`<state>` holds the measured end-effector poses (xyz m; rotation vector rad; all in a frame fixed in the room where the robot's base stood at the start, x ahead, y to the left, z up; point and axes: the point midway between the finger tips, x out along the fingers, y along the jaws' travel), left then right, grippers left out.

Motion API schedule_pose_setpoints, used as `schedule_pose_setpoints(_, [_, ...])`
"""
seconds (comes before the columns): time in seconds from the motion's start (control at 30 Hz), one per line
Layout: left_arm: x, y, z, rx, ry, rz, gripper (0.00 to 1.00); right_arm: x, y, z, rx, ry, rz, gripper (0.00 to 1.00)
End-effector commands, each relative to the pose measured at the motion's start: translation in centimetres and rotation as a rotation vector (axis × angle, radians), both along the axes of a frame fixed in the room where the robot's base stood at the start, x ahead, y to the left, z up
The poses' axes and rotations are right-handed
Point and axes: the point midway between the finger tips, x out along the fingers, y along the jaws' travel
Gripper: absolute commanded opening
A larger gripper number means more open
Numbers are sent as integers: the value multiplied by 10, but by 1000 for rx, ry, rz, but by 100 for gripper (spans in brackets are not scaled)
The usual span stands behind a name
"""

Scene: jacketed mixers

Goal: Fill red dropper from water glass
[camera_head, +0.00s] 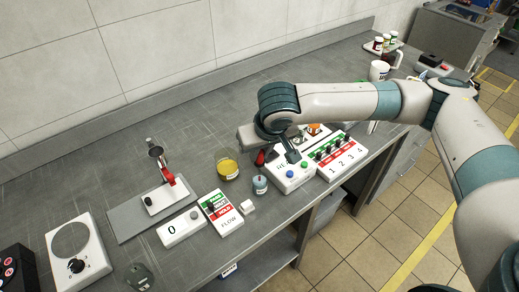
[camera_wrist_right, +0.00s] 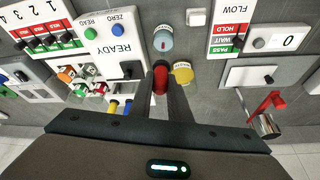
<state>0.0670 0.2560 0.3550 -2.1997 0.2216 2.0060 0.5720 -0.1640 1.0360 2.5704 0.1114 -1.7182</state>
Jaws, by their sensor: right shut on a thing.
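My right gripper (camera_head: 275,155) is shut on the red dropper (camera_head: 260,158), whose red bulb also shows between the fingers in the right wrist view (camera_wrist_right: 160,80). The dropper's dark end lies close to the near rim of the water glass in the wrist view; I cannot tell its height over the bench. The water glass (camera_head: 259,185) holds pale blue liquid and stands upright just in front of the dropper in the head view; it also shows in the wrist view (camera_wrist_right: 163,40). My left gripper is not in view.
A glass of yellow liquid (camera_head: 227,170) stands close to the left of the dropper. Button panels (camera_head: 293,178) stand right of the water glass. A FLOW panel (camera_head: 222,208) and a small white block (camera_head: 247,207) lie left. A stand with a red lever (camera_head: 167,178) is farther left.

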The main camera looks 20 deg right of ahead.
Motion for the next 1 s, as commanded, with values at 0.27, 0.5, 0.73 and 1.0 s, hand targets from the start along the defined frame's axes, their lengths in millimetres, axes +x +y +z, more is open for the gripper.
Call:
schedule_pose_setpoints(0.27, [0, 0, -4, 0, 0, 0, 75, 0, 0, -12, 0, 0, 0, 0])
schedule_pose_setpoints(0.5, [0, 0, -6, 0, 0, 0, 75, 0, 0, -22, 0, 1, 0, 0])
schedule_pose_setpoints(0.73, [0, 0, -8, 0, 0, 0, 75, 0, 0, -32, 0, 0, 0, 0])
schedule_pose_setpoints(1.0, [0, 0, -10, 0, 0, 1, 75, 0, 0, -39, 0, 0, 0, 0])
